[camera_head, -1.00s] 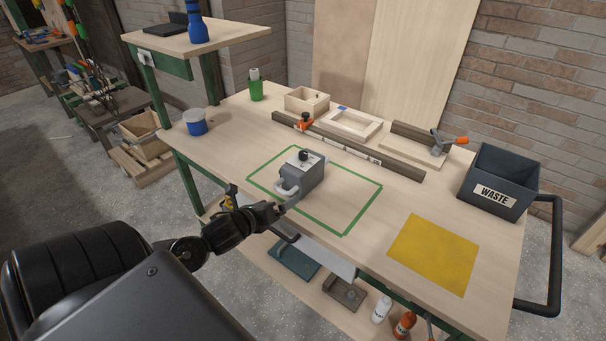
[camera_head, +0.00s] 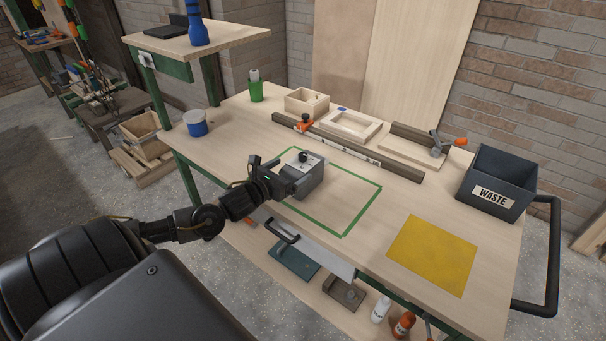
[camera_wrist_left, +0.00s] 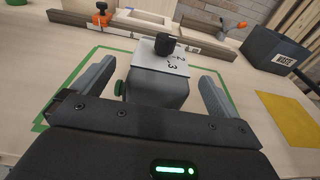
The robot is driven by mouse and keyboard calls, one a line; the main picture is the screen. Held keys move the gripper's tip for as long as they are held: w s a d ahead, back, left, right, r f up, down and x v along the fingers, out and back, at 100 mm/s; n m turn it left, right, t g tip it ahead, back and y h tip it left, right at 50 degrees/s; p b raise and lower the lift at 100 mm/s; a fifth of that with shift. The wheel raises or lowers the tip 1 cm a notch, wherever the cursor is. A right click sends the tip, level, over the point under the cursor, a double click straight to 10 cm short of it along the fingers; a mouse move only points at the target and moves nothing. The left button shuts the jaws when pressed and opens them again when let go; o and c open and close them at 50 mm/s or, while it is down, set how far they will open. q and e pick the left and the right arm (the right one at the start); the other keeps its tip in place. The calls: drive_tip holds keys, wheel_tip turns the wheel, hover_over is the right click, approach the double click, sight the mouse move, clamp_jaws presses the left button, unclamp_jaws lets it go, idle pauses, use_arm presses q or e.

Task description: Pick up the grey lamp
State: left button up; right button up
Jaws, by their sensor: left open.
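The grey lamp (camera_head: 311,180) is a boxy grey body with a pale top plate and a black knob. It stands upright on the workbench inside a green taped outline (camera_head: 362,211). My left gripper (camera_head: 284,178) is at the lamp's near left side in the head view and hides part of it. In the left wrist view the lamp (camera_wrist_left: 158,88) lies between the two fingers of my open left gripper (camera_wrist_left: 153,85), with a gap visible at the right finger. A small green part shows by the left finger. My right gripper is not in view.
The workbench (camera_head: 400,200) holds a yellow square (camera_head: 433,254) and a dark waste bin (camera_head: 498,182) at the right. A long dark bar (camera_head: 350,147), a wooden box (camera_head: 307,101) and a frame (camera_head: 353,125) stand behind the lamp.

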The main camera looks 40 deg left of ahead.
sight(300, 165)
use_arm(q)
drive_tip(key=shift+w, duration=0.15)
drive_tip(key=w, duration=0.1)
drive_tip(key=w+p, duration=0.1)
drive_tip(key=w, duration=0.3)
drive_tip(key=shift+f+p, duration=0.3)
drive_tip(key=shift+p, duration=0.05)
drive_tip(key=shift+s, duration=0.1)
drive_tip(key=shift+c, duration=0.5)
drive_tip(key=c, duration=1.6)
drive_tip(key=shift+r, duration=0.1)
drive_tip(key=shift+c, duration=1)
